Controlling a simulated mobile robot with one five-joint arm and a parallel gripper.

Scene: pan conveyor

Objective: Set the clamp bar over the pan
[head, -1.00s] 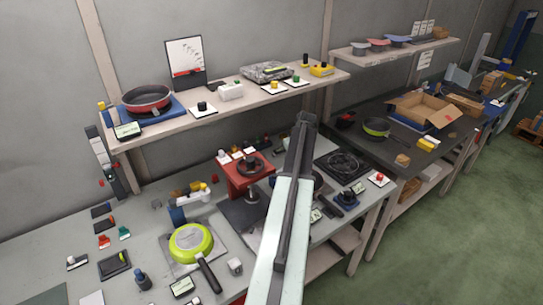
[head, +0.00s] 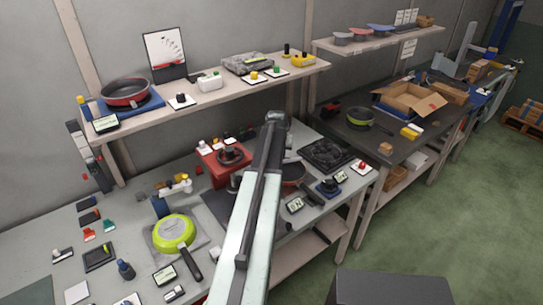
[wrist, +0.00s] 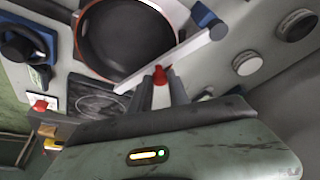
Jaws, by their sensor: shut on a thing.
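The pan (wrist: 125,42), dark inside with a brownish rim, lies at the top of the wrist view. In the head view the pan (head: 293,173) shows partly behind my arm. The clamp bar (wrist: 183,58) is a pale straight bar with a blue end piece at its upper right. It crosses the pan's near right edge in the wrist view; I cannot tell its height above the rim. My gripper (wrist: 163,85) is shut on a red grip at the bar's near side. In the head view my arm hides the fingers and the bar.
A dark square plate (head: 327,154) and a red button (head: 362,165) are right of the pan. A red machine (head: 222,165) and a lime pan (head: 174,232) are left of my arm. A shelf (head: 215,92) runs above the bench.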

